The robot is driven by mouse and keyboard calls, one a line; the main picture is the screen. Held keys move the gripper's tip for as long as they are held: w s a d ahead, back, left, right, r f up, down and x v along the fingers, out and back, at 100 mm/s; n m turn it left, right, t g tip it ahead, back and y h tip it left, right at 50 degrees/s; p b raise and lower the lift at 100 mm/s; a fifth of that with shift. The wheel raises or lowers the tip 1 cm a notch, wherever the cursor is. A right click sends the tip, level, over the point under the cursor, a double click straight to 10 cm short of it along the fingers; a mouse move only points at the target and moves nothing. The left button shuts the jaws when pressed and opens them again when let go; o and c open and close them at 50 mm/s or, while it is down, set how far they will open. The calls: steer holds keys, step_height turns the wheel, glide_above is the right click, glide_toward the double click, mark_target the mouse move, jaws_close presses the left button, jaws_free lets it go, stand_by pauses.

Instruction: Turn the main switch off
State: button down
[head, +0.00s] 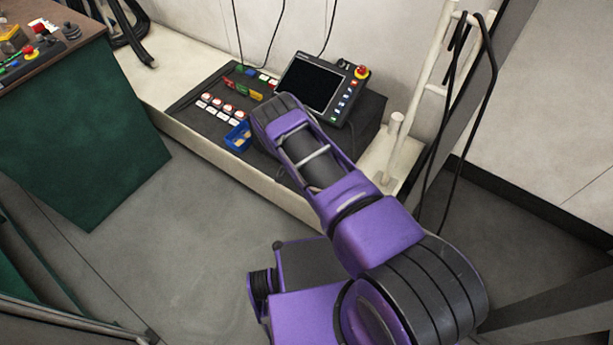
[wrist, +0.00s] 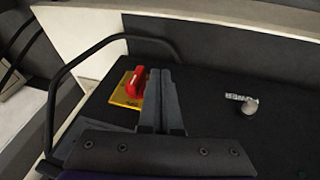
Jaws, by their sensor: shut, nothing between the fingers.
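The main switch (wrist: 135,83) is a red rotary handle on a yellow plate (wrist: 122,97), on a dark panel in the wrist view. The handle looks roughly upright in that picture. My gripper (wrist: 158,75) is shut and empty, its fingers just right of the red handle and partly covering the plate's right side. I cannot tell whether a finger touches the handle. In the head view my purple arm reaches over the dark panel and hides the gripper and the switch.
A grey knob (wrist: 250,106) with a label is on the panel to the right. A bent black bar (wrist: 52,95) stands at the left. In the head view are a tablet (head: 312,82), a blue bin (head: 238,138) and a white pipe frame (head: 435,60).

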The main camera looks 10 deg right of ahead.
steer(key=p+v, duration=0.2)
steer(key=v, duration=1.5)
steer(key=shift+r+p, duration=0.3)
steer(key=shift+r, duration=0.1)
